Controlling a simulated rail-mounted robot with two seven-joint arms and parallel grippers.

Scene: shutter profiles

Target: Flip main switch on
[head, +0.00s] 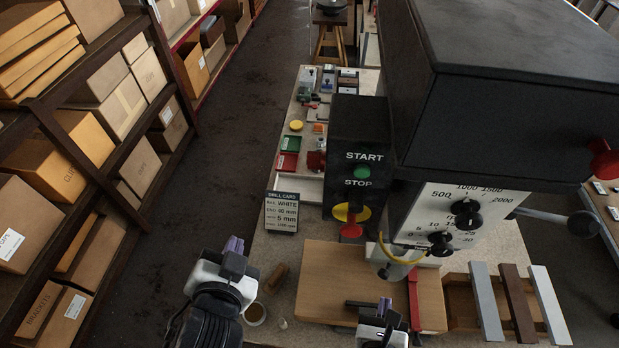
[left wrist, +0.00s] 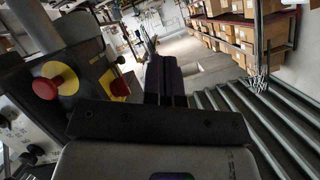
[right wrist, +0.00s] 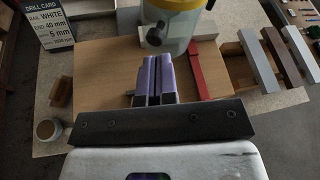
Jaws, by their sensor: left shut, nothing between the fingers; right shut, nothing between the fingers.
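A black control box (head: 357,137) on the drill press carries a green START button (head: 362,172), a STOP label and, below, a red control (head: 351,231) on a yellow disc. The left wrist view shows a red knob (left wrist: 45,88) on yellow and a second red-and-yellow control (left wrist: 119,88); I cannot tell which is the main switch or its position. My left gripper (head: 234,244) is shut and empty, left of and apart from the box. It shows in the left wrist view (left wrist: 165,78). My right gripper (head: 383,306) is shut and empty over the wooden board; it shows in the right wrist view (right wrist: 154,78).
The drill head (head: 510,120) overhangs the bench. A wooden board (head: 345,275), red strip (right wrist: 207,75), several profiles (head: 518,303) and a drill card (head: 282,212) lie or stand around it. A small cup (head: 255,314) is near the left gripper. Shelves (head: 75,130) line the left.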

